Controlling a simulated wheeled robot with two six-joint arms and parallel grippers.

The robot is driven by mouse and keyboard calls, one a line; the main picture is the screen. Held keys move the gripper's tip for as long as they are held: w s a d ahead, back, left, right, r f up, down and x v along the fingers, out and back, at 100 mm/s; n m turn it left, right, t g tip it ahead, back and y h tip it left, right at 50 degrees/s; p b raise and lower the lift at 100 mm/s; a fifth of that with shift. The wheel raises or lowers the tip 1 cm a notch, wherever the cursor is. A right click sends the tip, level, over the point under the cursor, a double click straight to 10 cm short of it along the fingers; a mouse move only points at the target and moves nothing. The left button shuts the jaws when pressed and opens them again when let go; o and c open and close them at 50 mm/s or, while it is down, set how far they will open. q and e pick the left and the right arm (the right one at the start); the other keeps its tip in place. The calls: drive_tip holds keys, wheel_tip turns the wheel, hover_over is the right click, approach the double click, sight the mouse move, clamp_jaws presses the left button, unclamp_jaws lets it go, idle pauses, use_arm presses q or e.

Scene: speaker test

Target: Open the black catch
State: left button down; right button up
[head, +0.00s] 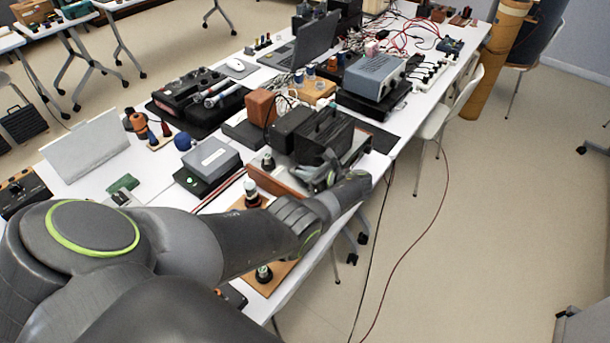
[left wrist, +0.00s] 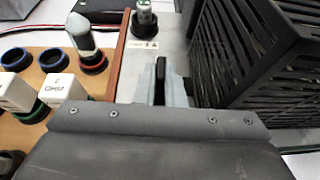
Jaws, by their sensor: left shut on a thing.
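My left gripper (head: 329,172) reaches in from the left to the front side of a black slatted case (head: 326,130) on the table. In the left wrist view, the grey fingers of the left gripper (left wrist: 169,82) are shut on a thin, upright black piece, the black catch (left wrist: 160,75). The slatted case (left wrist: 262,55) stands close on the right of the fingers. The lower part of the catch is hidden by the gripper body. In the head view I cannot make the catch out behind the gripper. My right gripper is not in view.
A wooden board (left wrist: 62,72) with white and grey knobs and dark rings lies left of the fingers. A grey box (head: 211,160), a laptop (head: 303,45) and a grey instrument (head: 374,75) crowd the table. The floor at right is mostly clear.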

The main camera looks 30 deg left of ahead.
use_arm(q)
drive_tip(key=shift+w+r, duration=0.1)
drive_tip(key=c, duration=1.5)
unclamp_jaws()
drive_tip(key=v, duration=1.7)
drive_tip(key=shift+d, duration=0.2)
